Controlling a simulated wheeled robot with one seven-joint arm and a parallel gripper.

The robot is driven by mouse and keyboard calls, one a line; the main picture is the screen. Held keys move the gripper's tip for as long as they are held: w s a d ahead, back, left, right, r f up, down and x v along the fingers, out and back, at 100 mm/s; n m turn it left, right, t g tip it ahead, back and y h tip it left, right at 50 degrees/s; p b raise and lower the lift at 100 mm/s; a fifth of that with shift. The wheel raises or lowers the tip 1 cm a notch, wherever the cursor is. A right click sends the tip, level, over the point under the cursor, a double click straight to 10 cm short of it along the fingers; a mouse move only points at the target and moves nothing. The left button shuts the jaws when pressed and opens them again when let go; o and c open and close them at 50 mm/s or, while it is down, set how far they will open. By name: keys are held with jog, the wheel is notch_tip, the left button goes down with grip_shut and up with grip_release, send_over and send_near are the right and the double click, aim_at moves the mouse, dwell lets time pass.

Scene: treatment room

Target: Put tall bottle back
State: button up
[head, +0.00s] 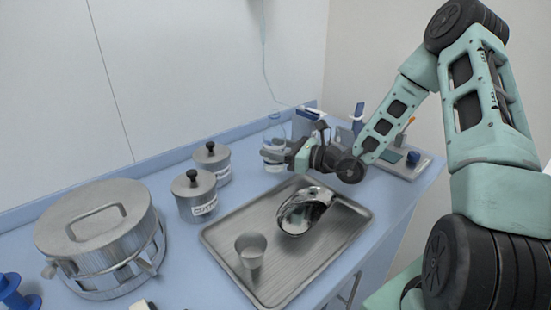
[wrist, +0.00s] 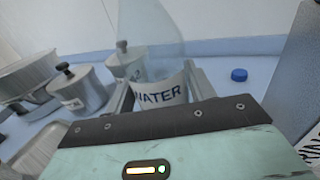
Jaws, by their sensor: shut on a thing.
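I cannot tell whether the bottle's base touches the counter.
A metal tray (head: 225,240) holds a cup (head: 251,250) and a shiny kidney-shaped dish (head: 303,212). Two lidded canisters (head: 194,196) (head: 212,163) and a large drum (head: 103,235) stand left. A blue cap (wrist: 239,75) lies right of the bottle. Boxes (head: 308,122) stand behind my gripper.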

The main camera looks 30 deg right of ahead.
jog(key=shift+f, duration=1.5)
jog(key=shift+f, duration=0.1)
jog(key=o, duration=1.1)
jog(key=shift+r, duration=0.2)
jog(key=b+v, duration=0.1)
jog(key=v, duration=1.1)
jog(key=shift+f, duration=0.1)
